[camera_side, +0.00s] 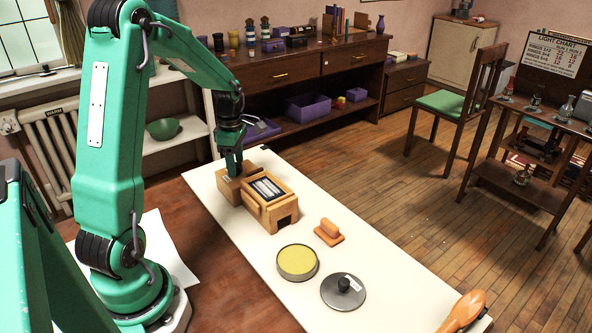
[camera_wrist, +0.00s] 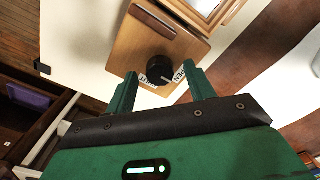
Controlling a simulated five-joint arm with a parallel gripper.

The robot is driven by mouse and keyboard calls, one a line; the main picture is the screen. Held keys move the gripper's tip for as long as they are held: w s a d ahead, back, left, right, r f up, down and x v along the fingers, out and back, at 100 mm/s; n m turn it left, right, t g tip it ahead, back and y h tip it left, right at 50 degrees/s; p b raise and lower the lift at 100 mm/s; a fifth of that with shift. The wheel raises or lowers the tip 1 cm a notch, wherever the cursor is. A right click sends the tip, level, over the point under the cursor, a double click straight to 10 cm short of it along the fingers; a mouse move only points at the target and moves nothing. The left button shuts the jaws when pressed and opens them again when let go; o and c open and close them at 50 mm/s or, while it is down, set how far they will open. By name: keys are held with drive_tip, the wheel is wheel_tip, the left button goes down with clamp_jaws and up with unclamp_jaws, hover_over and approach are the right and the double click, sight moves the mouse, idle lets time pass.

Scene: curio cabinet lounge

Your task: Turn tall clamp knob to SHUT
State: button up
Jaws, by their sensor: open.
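The black round clamp knob (camera_wrist: 160,68) sits on a tan wooden block (camera_wrist: 140,42) in the wrist view, with a white SHUT label at its lower left and an OPEN label at its lower right. I cannot tell clearly which way the knob points. My gripper (camera_wrist: 159,70) is open, with one green finger on each side of the knob and visible gaps between. In the side view my gripper (camera_side: 233,168) points down over the wooden block (camera_side: 228,187) at the far end of the white board, and the knob is hidden there.
A wooden frame box (camera_side: 283,211) stands right beside the block. Along the white board (camera_side: 390,262) lie an orange-handled block (camera_side: 328,233), a yellow round dish (camera_side: 297,262), a grey lid (camera_side: 343,293) and an orange-handled tool (camera_side: 464,309).

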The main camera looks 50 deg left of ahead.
drive_tip(key=c, duration=1)
